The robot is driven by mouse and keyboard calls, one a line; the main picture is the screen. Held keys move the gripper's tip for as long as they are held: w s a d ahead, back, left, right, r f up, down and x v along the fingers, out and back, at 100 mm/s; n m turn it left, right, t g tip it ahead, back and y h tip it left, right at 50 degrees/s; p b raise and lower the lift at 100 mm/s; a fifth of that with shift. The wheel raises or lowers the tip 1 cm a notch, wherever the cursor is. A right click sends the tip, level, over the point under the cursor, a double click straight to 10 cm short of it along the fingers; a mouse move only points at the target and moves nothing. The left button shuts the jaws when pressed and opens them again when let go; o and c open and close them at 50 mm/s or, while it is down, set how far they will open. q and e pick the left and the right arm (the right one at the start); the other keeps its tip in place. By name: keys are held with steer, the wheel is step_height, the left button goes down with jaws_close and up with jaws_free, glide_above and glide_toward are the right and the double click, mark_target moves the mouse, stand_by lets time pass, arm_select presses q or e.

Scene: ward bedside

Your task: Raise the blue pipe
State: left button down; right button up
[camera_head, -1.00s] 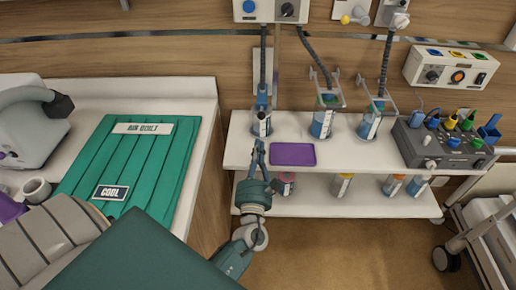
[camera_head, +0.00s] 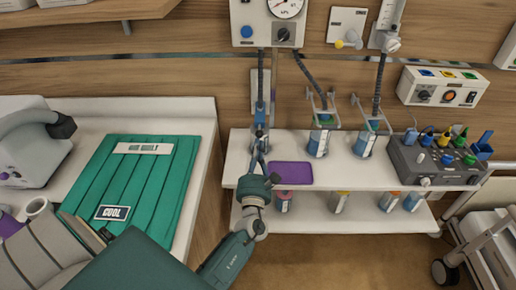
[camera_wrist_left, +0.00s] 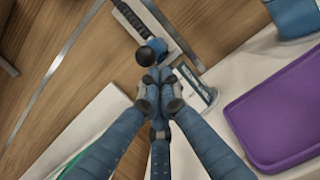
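A dark ribbed pipe (camera_head: 261,75) hangs at the left end of the wall rail, with a blue part (camera_head: 260,117) at its lower end above the shelf. Which part counts as the blue pipe is unclear. My left gripper (camera_head: 258,150) reaches over the shelf's front edge to just below that blue part. In the left wrist view its blue fingers (camera_wrist_left: 160,88) come close together at the tips, beside a dark round knob (camera_wrist_left: 150,52) and a white printed label (camera_wrist_left: 195,88). Whether anything is pinched between the tips is hidden. My right gripper is not in view.
A purple tray (camera_head: 291,174) lies on the white shelf (camera_head: 345,176) just right of my left gripper. Two more hoses end at blue-filled jars (camera_head: 319,142) (camera_head: 365,143). A grey box with colored plugs (camera_head: 436,161) stands at right. A green pad (camera_head: 135,185) lies at left.

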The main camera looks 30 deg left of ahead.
arm_select(q)
step_height(320, 180, up, 10)
steer(key=p, duration=0.5)
steer(key=shift+p, duration=0.35)
steer(key=shift+f, duration=0.1)
